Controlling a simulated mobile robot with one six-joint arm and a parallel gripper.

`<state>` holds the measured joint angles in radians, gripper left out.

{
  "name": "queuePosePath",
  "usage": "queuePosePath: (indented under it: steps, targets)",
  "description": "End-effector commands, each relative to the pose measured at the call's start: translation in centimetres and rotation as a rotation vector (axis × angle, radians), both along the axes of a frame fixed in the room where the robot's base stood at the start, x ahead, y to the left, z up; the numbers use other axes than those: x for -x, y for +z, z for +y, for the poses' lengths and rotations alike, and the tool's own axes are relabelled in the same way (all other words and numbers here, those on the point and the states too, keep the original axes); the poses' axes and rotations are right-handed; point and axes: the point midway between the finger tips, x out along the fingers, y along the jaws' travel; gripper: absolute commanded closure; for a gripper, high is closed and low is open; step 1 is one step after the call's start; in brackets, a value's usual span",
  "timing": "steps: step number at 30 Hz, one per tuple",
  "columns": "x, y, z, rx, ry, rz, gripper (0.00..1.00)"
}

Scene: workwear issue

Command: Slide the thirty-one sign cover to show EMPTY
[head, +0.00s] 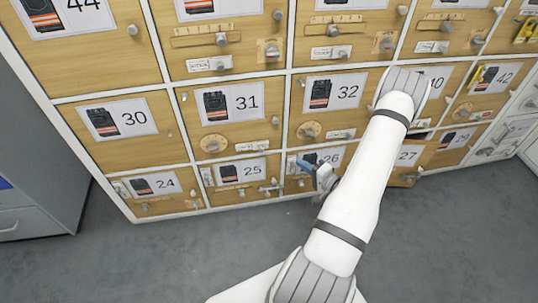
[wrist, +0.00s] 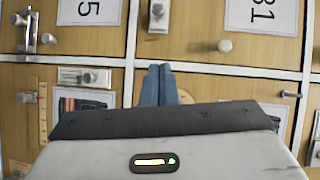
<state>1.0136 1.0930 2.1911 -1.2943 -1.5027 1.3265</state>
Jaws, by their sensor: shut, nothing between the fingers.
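The sign (head: 251,146) of locker 31 is a small white strip at the lower right of the door marked 31 (head: 232,103). Its cover has a small grey knob. In the wrist view the sign (wrist: 158,17) is cut by the top edge, with its knob on it. The wording is too small to read. My gripper (head: 306,164) has blue fingers, shut and empty, in front of the top left of door 26. In the wrist view the shut fingertips (wrist: 160,70) are just below the sign, by the white frame, apart from the knob.
Door 31 also has a round wooden dial (head: 213,144) and a door knob (head: 275,120). A vertical slider plate (wrist: 85,77) sits on door 26. Door 32 has a similar sign (head: 341,133). Door 27 (head: 408,156) appears ajar. Grey floor is clear in front.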

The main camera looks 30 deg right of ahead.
Motion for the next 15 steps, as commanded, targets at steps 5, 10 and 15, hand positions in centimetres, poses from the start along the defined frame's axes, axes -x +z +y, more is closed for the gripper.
queuePosePath:
  steps: [5, 10, 15]
  targets:
    - [-0.5, -0.1, 0.2, 0.002, 0.002, 0.001, 1.00]
    - [-2.7, -0.5, 0.9, 0.004, 0.004, -0.001, 1.00]
    - [-6.1, -1.0, 2.0, 0.004, 0.005, -0.001, 1.00]
